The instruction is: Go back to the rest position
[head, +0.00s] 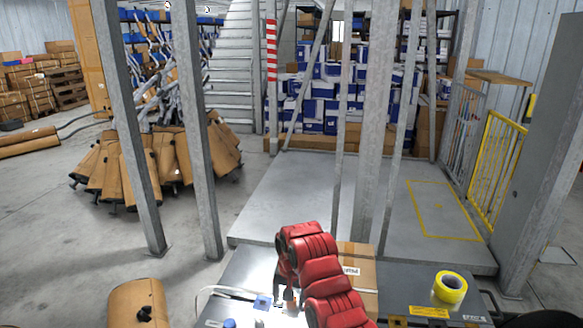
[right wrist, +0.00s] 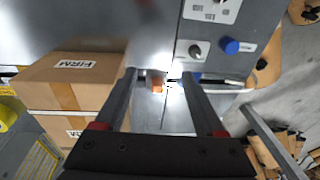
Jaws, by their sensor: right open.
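My right arm, red, comes up from the bottom of the head view and bends down over a grey workbench (head: 240,270). My right gripper (head: 287,300) is mostly hidden behind the arm there. In the right wrist view the right gripper (right wrist: 160,76) has its two dark fingers apart. A small orange item (right wrist: 155,82) shows between the fingertips; I cannot tell whether it touches them. My left gripper is not in view.
Beside my right arm is a cardboard box (head: 362,273), labelled FIRM in the wrist view (right wrist: 70,78). A yellow tape roll (head: 449,288) lies to its right. A control panel with a blue knob (right wrist: 229,46) is close by. Metal posts (head: 200,130) stand behind the bench.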

